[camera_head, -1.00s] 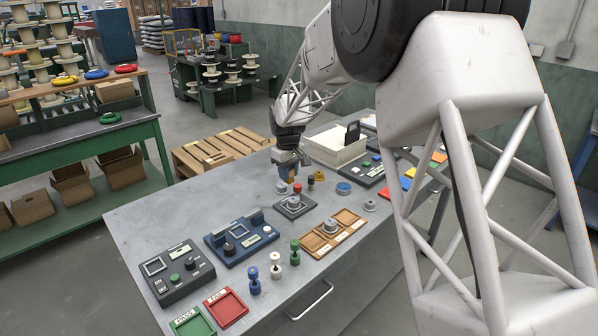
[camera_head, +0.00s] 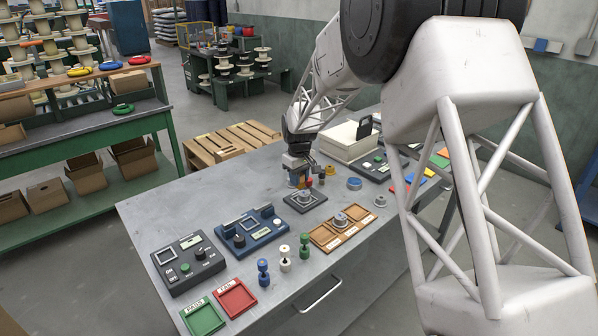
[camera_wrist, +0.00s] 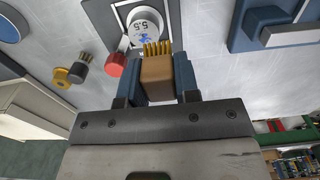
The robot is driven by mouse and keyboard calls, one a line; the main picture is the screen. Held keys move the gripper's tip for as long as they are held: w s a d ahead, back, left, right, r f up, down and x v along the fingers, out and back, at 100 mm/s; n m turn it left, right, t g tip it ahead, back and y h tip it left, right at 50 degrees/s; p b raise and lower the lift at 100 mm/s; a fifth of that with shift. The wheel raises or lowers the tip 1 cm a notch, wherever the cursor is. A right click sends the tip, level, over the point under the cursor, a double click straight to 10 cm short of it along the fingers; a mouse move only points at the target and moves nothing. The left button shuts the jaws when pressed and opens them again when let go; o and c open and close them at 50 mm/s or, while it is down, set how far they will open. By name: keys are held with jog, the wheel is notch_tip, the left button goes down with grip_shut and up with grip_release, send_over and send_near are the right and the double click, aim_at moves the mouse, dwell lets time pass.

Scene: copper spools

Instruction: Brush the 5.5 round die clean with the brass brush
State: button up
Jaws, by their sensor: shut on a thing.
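The round die (camera_wrist: 145,22) is grey with "5.5" on its face and a blue smear near its lower edge. It sits in a dark square holder (camera_wrist: 122,8), which also shows in the head view (camera_head: 291,201). My gripper (camera_wrist: 160,82), also in the head view (camera_head: 301,182), is shut on the wooden block of the brass brush (camera_wrist: 157,78). The brass bristles (camera_wrist: 157,48) point at the die and overlap its near edge in the wrist view. I cannot tell whether they touch it.
A red-capped item (camera_wrist: 115,65) lies close to the brush and holder. A tan compartment tray (camera_head: 325,236) holds another round piece. A blue device (camera_head: 247,247), green tray (camera_head: 203,318) and red tray (camera_head: 236,299) stand nearer.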

jog(key=shift+f, duration=0.85)
jog(key=shift+d+f, duration=0.1)
jog(key=shift+f, duration=0.85)
jog(key=shift+w+d+f, duration=0.1)
jog(key=shift+w+d, duration=0.5)
jog(key=shift+w, duration=0.05)
jog(key=shift+c, duration=0.6)
jog(key=shift+w+d, duration=0.7)
jog(key=shift+w, duration=0.05)
jog(key=shift+s+a, duration=1.45)
jog(key=shift+s, duration=0.05)
jog(key=shift+w+r, duration=0.1)
jog(key=shift+r, duration=4.1)
jog(key=shift+f, duration=0.2)
send_over(303, 193)
jog(key=s+a, duration=0.1)
jog(key=shift+s+a+f, duration=0.1)
jog(key=shift+s+f, duration=0.05)
jog(key=shift+f, duration=2.8)
